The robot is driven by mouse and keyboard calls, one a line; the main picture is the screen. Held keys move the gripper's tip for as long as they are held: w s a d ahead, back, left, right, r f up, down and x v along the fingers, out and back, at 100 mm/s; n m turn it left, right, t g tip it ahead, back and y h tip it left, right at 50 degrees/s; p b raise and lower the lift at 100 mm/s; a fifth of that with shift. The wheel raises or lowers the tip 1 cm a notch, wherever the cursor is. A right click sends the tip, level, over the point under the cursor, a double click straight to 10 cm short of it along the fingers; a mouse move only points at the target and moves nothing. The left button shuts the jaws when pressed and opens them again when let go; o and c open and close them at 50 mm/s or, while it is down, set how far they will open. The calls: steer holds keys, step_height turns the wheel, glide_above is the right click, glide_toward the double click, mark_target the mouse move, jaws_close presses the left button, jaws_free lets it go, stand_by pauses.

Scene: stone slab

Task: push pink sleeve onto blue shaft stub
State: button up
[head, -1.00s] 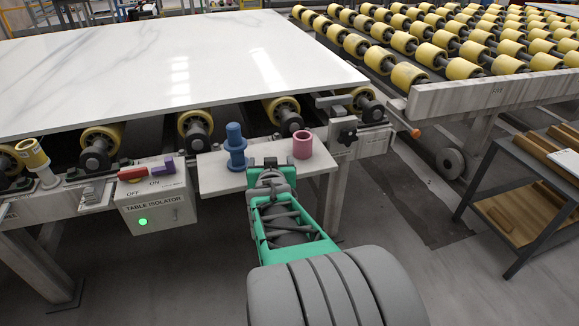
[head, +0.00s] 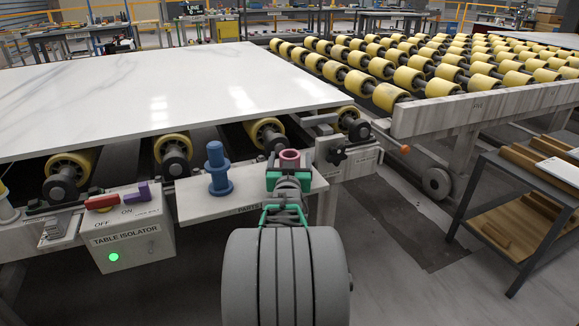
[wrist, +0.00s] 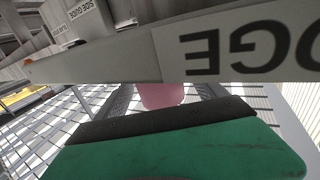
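The pink sleeve (head: 290,156) is a short upright ring on the small pale shelf (head: 196,206). It also shows in the wrist view (wrist: 162,94), partly hidden by my gripper's green and black body. The blue shaft stub (head: 217,172) stands upright on the same shelf, left of the sleeve, with a wide collar low down and a narrower top. My gripper (head: 288,166) is at the sleeve, with a finger on either side. In the wrist view the dark fingers (wrist: 164,92) look spread, with gaps beside the sleeve. The sleeve's lower part is hidden in the head view.
The white stone slab (head: 170,80) lies on yellow rollers behind the shelf. The table isolator box (head: 127,237), with red and purple switches and a green light, is at left. A side guide bracket (head: 340,150) stands right of the sleeve. A cart (head: 530,190) is at far right.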

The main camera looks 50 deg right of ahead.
steer(key=c, duration=1.5)
steer(key=shift+r, duration=0.1)
